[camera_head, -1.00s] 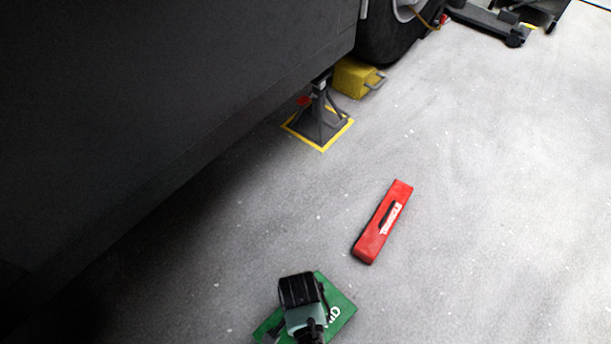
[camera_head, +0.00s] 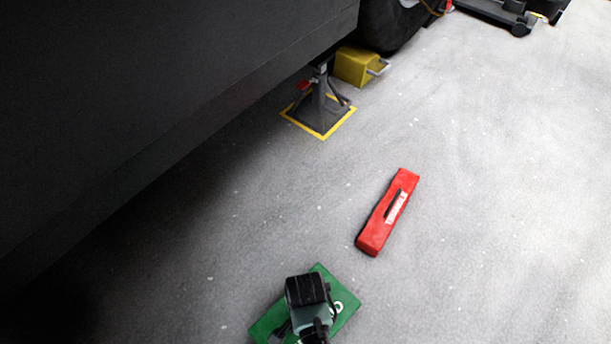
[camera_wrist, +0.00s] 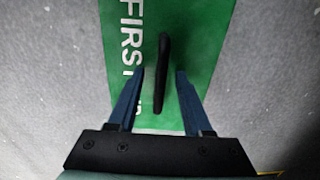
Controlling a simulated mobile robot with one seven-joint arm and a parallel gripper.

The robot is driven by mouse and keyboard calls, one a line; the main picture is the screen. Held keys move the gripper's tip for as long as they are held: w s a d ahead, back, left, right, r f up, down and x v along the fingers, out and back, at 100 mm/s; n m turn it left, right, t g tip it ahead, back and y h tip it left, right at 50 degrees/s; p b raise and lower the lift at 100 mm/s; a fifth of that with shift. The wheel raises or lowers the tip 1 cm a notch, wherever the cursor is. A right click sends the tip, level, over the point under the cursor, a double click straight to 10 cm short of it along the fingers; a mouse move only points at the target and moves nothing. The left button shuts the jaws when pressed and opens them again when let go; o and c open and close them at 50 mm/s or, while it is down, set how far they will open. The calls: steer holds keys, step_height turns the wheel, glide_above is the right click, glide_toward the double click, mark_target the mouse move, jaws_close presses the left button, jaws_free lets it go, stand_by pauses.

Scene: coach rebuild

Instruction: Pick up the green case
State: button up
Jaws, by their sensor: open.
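The green case (camera_head: 343,303) lies flat on the grey floor at the bottom of the head view, partly hidden under my arm. In the wrist view the green case (camera_wrist: 205,35) fills the upper middle, with white lettering starting "FIRST" and a black handle (camera_wrist: 162,70) standing up from it. My gripper (camera_wrist: 162,78) is open. Its two blue fingers are on either side of the handle, with gaps on both sides. I cannot tell how far the fingertips are above the case.
A red case (camera_head: 388,212) lies to the upper right of the green one. A jack stand (camera_head: 322,112) on a yellow-outlined base and a yellow chock (camera_head: 357,66) stand by the wheel (camera_head: 393,22). The dark vehicle side (camera_head: 150,90) overhangs the left. The floor at right is clear.

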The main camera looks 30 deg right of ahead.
jaws_close()
stand_by(1.2)
